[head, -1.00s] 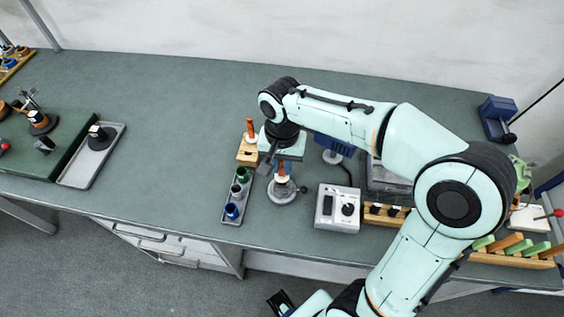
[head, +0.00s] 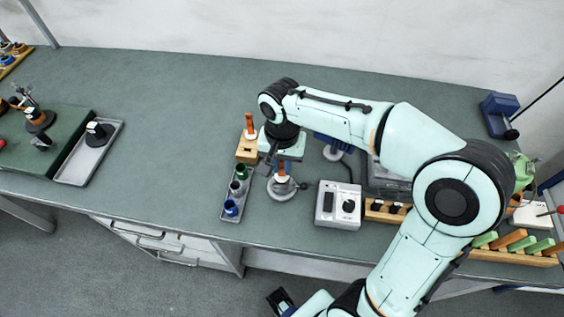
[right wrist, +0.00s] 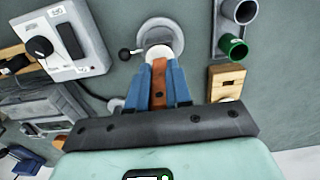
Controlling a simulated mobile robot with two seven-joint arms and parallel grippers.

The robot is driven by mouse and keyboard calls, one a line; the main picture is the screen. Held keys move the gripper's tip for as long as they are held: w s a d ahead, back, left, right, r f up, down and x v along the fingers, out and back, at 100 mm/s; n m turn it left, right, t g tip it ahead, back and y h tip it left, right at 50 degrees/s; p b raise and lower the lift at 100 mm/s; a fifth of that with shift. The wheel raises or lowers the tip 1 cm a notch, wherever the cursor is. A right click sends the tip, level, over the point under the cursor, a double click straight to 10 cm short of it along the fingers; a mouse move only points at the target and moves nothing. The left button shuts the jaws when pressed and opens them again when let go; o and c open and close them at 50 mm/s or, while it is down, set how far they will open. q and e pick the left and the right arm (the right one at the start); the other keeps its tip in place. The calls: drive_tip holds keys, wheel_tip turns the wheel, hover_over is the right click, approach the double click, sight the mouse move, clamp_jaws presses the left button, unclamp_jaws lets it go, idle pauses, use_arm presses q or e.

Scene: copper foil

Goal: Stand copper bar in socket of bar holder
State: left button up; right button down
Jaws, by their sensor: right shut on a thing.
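My right gripper (right wrist: 160,84) is shut on a copper bar (right wrist: 160,80), which is upright between its blue fingers. The same bar shows in the head view (head: 282,168), below the right wrist. The bar holder is a round grey stand (head: 281,188) with a white centre and a small side knob. It also shows in the right wrist view (right wrist: 150,25), directly beyond the fingertips. The bar's lower end is over the white centre; I cannot tell whether it is in the socket. My left gripper is not in view.
A narrow tray (head: 228,214) of coloured cups is close to the holder's left. A grey control box (head: 338,206) stands to its right.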

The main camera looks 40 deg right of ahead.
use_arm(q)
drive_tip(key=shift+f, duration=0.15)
use_arm(e)
drive_tip(key=shift+f, duration=0.15)
drive_tip(key=shift+f+b, duration=0.35)
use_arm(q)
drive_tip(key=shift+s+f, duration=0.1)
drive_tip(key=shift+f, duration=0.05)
use_arm(e)
drive_tip(key=c, duration=1)
unclamp_jaws()
drive_tip(key=shift+o, duration=0.2)
drive_tip(key=shift+r, duration=0.15)
wheel_tip(320, 180, up, 13)
drive_tip(key=p, duration=0.2)
drive_tip(key=shift+r+p, duration=0.1)
drive_tip(key=shift+p, duration=0.2)
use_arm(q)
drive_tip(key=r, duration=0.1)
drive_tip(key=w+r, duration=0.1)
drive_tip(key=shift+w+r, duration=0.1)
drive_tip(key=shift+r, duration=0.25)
